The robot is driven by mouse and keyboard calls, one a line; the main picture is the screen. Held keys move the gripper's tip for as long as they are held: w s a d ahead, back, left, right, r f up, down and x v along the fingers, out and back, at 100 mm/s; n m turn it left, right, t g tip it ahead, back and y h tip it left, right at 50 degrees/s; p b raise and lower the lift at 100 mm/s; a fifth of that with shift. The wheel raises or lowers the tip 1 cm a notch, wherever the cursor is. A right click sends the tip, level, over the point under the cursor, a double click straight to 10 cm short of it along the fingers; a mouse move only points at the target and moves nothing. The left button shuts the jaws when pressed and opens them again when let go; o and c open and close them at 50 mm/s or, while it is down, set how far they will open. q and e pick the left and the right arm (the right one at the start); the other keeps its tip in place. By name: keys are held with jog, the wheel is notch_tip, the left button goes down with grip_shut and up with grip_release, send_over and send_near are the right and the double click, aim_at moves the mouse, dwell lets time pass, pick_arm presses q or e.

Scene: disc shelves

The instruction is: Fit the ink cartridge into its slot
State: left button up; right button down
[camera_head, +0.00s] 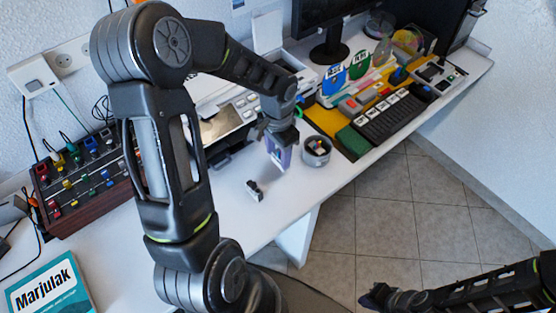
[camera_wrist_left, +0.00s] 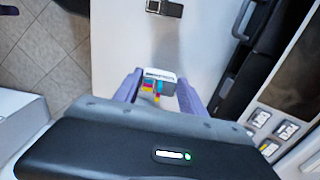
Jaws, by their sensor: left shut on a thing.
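The ink cartridge (camera_wrist_left: 160,76) is a small white and grey block with coloured squares on its label. My left gripper (camera_head: 279,158) is shut on it, with a purple finger on either side in the left wrist view. In the head view the gripper points down over the desk, in front of the printer, and the cartridge is hard to make out. The white printer (camera_head: 225,125) stands behind my left arm, which hides part of it. I cannot make out the cartridge slot. My right gripper (camera_head: 378,297) is low at the right, over the floor; its jaw opening is unclear.
A small black and silver object (camera_head: 254,190) lies on the white desk (camera_head: 230,205). A round metal cup (camera_head: 316,152) stands just right of my left gripper. A keyboard-like black block (camera_head: 390,118) lies further right. A Marjulak book (camera_head: 50,288) lies at lower left.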

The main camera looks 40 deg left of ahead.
aim_at(278, 157)
pick_arm(q)
jog(key=shift+f, duration=0.1)
jog(key=shift+f, duration=1.8)
jog(key=shift+f, duration=0.15)
jog(key=o, duration=1.3)
notch_tip(278, 157, up, 12)
jog(key=shift+r+b, duration=0.2)
jog(key=shift+b, duration=0.2)
